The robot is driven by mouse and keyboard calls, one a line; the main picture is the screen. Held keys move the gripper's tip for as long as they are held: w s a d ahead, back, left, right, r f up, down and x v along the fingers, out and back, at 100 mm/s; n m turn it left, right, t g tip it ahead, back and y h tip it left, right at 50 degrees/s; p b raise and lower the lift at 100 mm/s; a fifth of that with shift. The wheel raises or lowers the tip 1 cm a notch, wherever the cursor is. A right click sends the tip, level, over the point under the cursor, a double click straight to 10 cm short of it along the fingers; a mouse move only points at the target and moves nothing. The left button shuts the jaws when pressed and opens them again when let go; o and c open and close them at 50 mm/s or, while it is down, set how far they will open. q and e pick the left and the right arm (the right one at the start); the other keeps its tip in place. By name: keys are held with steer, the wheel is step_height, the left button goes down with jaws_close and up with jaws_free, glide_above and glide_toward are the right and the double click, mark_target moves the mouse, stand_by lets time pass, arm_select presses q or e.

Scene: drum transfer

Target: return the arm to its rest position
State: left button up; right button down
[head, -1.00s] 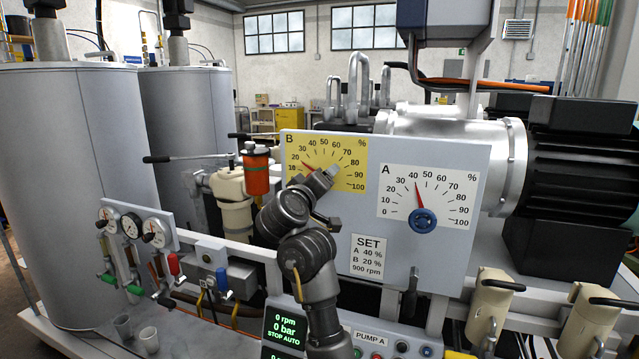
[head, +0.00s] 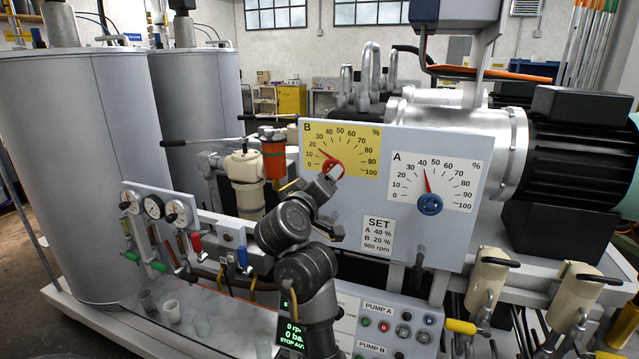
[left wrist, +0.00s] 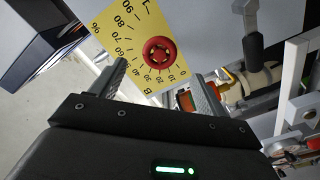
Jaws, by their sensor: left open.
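The pump panel (head: 465,150) carries a yellow B dial (head: 352,140) with a red knob (head: 331,167), its pointer at about 20. The white A dial (head: 455,175) has a blue knob (head: 430,204), its pointer near 40. My left gripper (head: 333,176) is just in front of the B dial and partly covers the red knob. In the left wrist view, my left gripper (left wrist: 158,75) is open and empty. The red knob (left wrist: 158,53) shows beyond and between its fingers, with a gap visible. My right gripper is not in view.
An orange-topped filter (head: 273,160) stands left of the panel, close to my left wrist. Gauges (head: 153,208), coloured valve levers and cups (head: 172,311) are at lower left. A display (head: 291,325) and pump buttons lie below. Beige handled units (head: 487,285) stand at right.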

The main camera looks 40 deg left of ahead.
arm_select(q)
steer(key=s+d+f+m+g+h, duration=0.1)
steer(key=s+d+f+m+g, duration=0.15)
steer(key=f, duration=0.55)
steer(key=s+d+f+m+g+h, duration=0.1)
steer(key=s+d+f+m, duration=0.15)
steer(key=f, duration=0.55)
steer(key=s+d+f+m+g+h, duration=0.2)
steer(key=s+f+m, duration=0.1)
steer(key=f, duration=0.5)
steer(key=s+d+f+m+g+h, duration=0.1)
steer(key=s+d+f+m+g, duration=0.25)
steer(key=s+f, duration=0.8)
steer(key=s+d+f+m+g, duration=0.3)
steer(key=s+d+f+g, duration=0.35)
steer(key=s, duration=0.85)
step_height(320, 180, down, 28)
steer(key=s+a, duration=0.1)
steer(key=a, duration=0.1)
steer(key=s+a+f, duration=0.3)
steer(key=s+f, duration=1.2)
steer(key=s, duration=0.1)
steer(key=shift+s+f+m+g+b, duration=0.15)
steer(key=shift+f+m+g+b, duration=0.1)
steer(key=shift+m+g+b, duration=0.15)
